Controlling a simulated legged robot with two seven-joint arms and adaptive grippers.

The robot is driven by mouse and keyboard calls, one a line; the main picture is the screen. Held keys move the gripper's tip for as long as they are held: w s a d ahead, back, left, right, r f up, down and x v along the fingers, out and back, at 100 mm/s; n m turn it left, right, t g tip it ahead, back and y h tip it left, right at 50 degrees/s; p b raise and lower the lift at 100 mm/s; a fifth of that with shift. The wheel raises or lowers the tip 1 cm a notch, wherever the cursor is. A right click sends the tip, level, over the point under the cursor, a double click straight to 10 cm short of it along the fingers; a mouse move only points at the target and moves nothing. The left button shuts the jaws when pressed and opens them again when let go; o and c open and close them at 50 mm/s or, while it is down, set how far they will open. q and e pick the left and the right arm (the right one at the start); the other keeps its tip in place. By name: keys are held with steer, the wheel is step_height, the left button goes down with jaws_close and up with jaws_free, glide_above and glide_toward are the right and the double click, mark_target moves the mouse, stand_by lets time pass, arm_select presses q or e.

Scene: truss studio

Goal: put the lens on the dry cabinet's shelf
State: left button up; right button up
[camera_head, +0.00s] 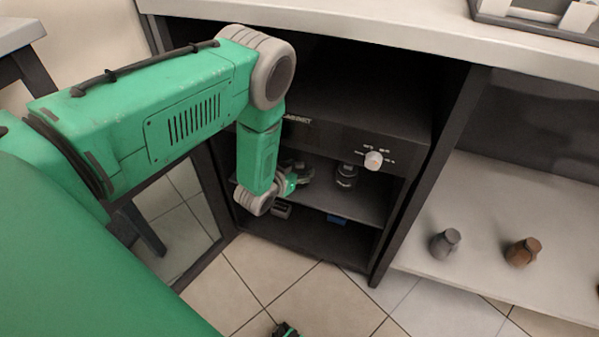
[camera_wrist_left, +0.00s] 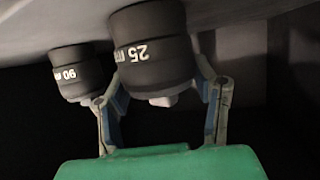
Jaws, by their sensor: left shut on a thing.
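The dry cabinet (camera_head: 405,150) stands open, with a dark shelf (camera_head: 372,208) inside. My left gripper (camera_head: 300,178) reaches in over this shelf. In the left wrist view, my left gripper (camera_wrist_left: 165,100) is shut on a dark lens marked 25 (camera_wrist_left: 152,55), with a finger on either side. The held lens is mostly hidden by my gripper in the head view. A second dark lens marked 90 (camera_wrist_left: 80,72) is beside it, and a dark lens (camera_head: 347,175) stands on the shelf. I cannot tell whether the held lens touches the shelf. My right gripper (camera_head: 287,330) barely shows at the bottom edge.
The cabinet's panel with a white knob (camera_head: 373,160) is above the shelf. On the right, a pale shelf (camera_head: 480,205) carries a grey jar (camera_head: 445,243) and a brown jar (camera_head: 522,251).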

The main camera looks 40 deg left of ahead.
arm_select(q)
steer(key=shift+d, duration=0.15)
steer(key=o, duration=1.7)
steer(key=shift+s+r, duration=0.2)
steer(key=shift+s, duration=0.15)
steer(key=s+d+r+g+p, duration=0.1)
steer(key=s+d+r+g, duration=0.1)
steer(key=s, duration=0.9)
steer(key=s+d+r+g+p, duration=0.2)
steer(key=s+g, duration=0.4)
steer(key=s, duration=0.6)
steer(key=s+d+r+m+g+p, duration=0.1)
steer(key=s+d+g, duration=0.3)
steer(key=s, duration=0.8)
steer(key=shift+s+d+r+g+p, duration=0.15)
steer(key=shift+d+r+g+p, duration=0.1)
steer(key=shift+r+p, duration=0.15)
steer(key=shift+s+d+r+g+p, duration=0.1)
steer(key=shift+r+g+p, duration=0.15)
steer(key=shift+r+p, duration=0.1)
